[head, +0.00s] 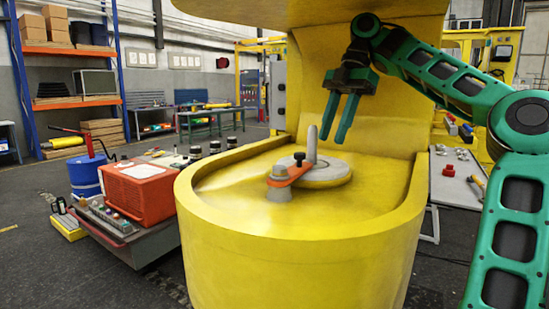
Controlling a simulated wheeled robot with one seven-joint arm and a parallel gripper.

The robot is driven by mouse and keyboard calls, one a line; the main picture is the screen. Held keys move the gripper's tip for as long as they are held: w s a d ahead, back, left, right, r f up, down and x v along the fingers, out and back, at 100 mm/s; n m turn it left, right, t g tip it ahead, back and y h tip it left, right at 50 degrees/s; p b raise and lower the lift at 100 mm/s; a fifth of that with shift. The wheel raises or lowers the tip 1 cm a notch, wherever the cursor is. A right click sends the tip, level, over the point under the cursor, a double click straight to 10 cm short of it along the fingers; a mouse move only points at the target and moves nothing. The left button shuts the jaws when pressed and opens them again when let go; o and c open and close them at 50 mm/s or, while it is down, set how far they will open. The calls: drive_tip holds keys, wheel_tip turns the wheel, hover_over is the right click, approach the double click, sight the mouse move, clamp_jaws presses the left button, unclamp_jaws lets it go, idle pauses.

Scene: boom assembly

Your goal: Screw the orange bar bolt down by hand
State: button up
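The orange bar (288,175) lies across the yellow housing's recessed top, between a grey bolt with a wide base (279,187) at its lower left end and a dark-headed bolt (299,159) at its upper right end. The dark head stands above the bar. I cannot tell how far either bolt is threaded in. A grey upright pin (312,146) rises just beside it from a round yellow disc (328,178). My gripper (335,138) is green, points downward and hangs above and right of the bar, apart from it. Its two fingers are spread with nothing between them.
The yellow housing's raised rim (300,238) surrounds the work area, and a tall yellow wall (378,145) stands behind it. A cart with an orange box (138,190) is at left. A side table with red parts (448,170) is at right.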

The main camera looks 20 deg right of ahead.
drive_tip(key=shift+o, duration=1.4)
drive_tip(key=shift+w+a, duration=0.15)
drive_tip(key=shift+a, duration=0.3)
approach(279, 171)
drive_tip(key=shift+w+d+f, duration=0.15)
drive_tip(key=shift+w+f, duration=0.3)
drive_tip(key=shift+f, duration=0.1)
drive_tip(key=shift+w+d+f, duration=0.2)
drive_tip(key=shift+w+f, duration=0.2)
drive_tip(key=shift+f, duration=0.15)
drive_tip(key=x, duration=0.4)
drive_tip(key=shift+a, duration=0.35)
drive_tip(key=shift+s+a+f, duration=0.1)
drive_tip(key=shift+a+f, duration=0.05)
drive_tip(key=shift+f, duration=0.35)
